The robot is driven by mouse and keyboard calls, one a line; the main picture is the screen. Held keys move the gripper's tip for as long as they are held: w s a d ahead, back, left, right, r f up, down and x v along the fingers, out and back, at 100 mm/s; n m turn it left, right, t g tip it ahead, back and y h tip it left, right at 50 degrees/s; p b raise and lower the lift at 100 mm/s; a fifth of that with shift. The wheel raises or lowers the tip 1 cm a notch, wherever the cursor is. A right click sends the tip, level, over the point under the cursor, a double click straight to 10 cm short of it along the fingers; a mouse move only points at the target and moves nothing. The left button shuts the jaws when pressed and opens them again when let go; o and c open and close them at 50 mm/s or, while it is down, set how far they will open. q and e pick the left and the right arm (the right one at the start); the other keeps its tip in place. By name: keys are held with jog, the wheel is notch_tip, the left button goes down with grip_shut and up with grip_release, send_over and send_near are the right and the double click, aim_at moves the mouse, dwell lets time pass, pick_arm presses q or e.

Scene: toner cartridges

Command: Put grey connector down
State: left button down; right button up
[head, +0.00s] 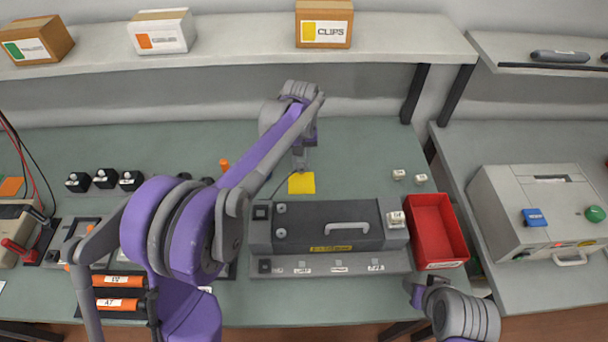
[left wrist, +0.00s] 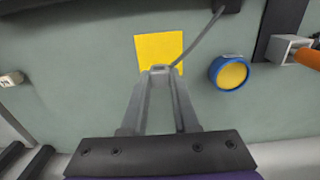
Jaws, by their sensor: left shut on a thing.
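My left gripper (head: 300,166) is shut on the grey connector (left wrist: 160,69), a small grey piece between its fingertips. In the left wrist view my left gripper (left wrist: 160,76) has its tips at the lower edge of a yellow square (left wrist: 150,46) on the green bench. The square also shows in the head view (head: 301,184), just below the gripper. A grey cable (left wrist: 205,32) runs from the connector up to a dark edge. I cannot tell whether the connector touches the surface. My right gripper (head: 417,292) is at the lower right, its fingers unclear.
A grey machine with a handle (head: 330,226) stands just in front of the yellow square. A red tray (head: 465,240) is to its right. A blue-rimmed yellow roll (left wrist: 230,72) lies right of the gripper in the wrist view.

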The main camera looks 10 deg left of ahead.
aim_at(301, 173)
pick_arm(q)
jog(key=shift+f, duration=2.4)
jog(key=shift+f, duration=0.15)
jog(key=c, duration=0.7)
grip_release()
notch_tip(301, 173, up, 12)
jog(key=shift+r+p, duration=0.2)
jog(key=shift+p, duration=0.1)
